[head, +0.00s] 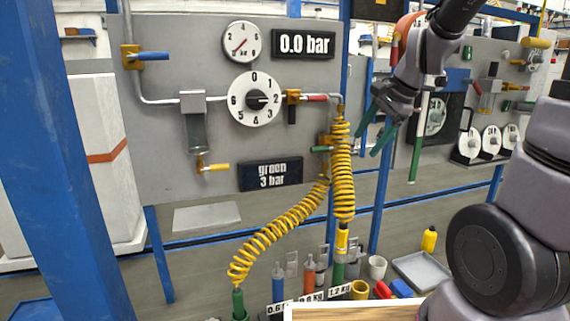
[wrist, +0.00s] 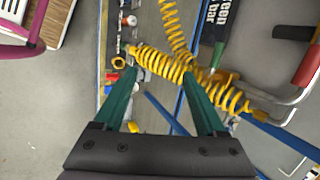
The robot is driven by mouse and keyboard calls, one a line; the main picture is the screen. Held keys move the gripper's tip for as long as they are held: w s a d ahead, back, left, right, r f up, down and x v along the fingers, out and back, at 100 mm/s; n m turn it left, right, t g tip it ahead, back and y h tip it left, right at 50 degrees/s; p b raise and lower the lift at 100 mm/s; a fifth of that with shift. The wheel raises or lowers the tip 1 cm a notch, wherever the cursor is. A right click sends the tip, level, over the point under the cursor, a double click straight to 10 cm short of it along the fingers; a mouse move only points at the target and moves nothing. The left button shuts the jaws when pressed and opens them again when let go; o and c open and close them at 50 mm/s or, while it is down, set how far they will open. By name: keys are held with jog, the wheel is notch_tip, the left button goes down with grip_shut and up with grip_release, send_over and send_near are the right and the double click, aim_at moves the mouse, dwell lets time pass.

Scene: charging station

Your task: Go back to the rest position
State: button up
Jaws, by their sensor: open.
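My gripper (head: 378,133) is open and empty in the head view, in the air right of the yellow coiled hose. Its two green fingers also show spread apart in the wrist view (wrist: 157,95). In the wrist view the hose (wrist: 180,68) passes beyond the fingertips; I cannot tell the exact gap.
A blue post (head: 60,160) stands left. Bottles, a grey tray (head: 421,271) and a wooden surface (head: 350,312) lie low in front.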

jog(key=s+d+r+n+t+h, duration=0.1)
jog(key=s+d+r+n+t, duration=0.2)
jog(key=s+r+n, duration=0.5)
jog(key=s+r, duration=0.2)
jog(key=s, duration=0.3)
jog(key=shift+s+d+n+h, duration=0.3)
jog(key=shift+s+n+h, duration=0.1)
